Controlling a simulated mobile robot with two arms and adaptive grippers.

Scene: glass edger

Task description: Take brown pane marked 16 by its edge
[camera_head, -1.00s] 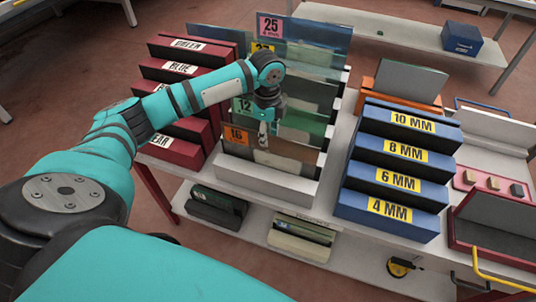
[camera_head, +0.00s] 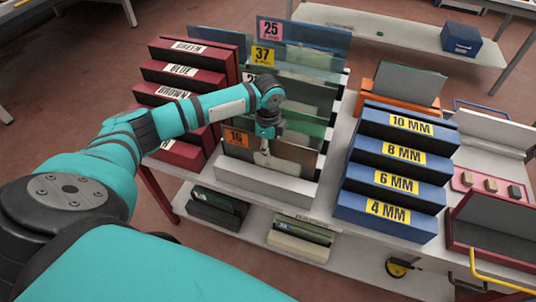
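The brown pane marked 16 (camera_head: 293,156) stands on edge at the front of the white slotted rack (camera_head: 262,182). Its orange 16 label (camera_head: 237,138) is at its upper left. My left gripper (camera_head: 263,157) reaches down from above at the pane's top edge, near its middle, and overlaps the pane in view. The fingers are too small and partly hidden to show whether they are open or shut on the edge. The pane still stands in its slot. My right gripper is not in view.
Taller panes marked 37 (camera_head: 262,55) and 25 (camera_head: 271,30) stand behind in the same rack. Red labelled blocks (camera_head: 170,92) are close on the left. Blue thickness blocks (camera_head: 387,207) are on the right. Small racks with panes (camera_head: 301,238) sit on the lower shelf.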

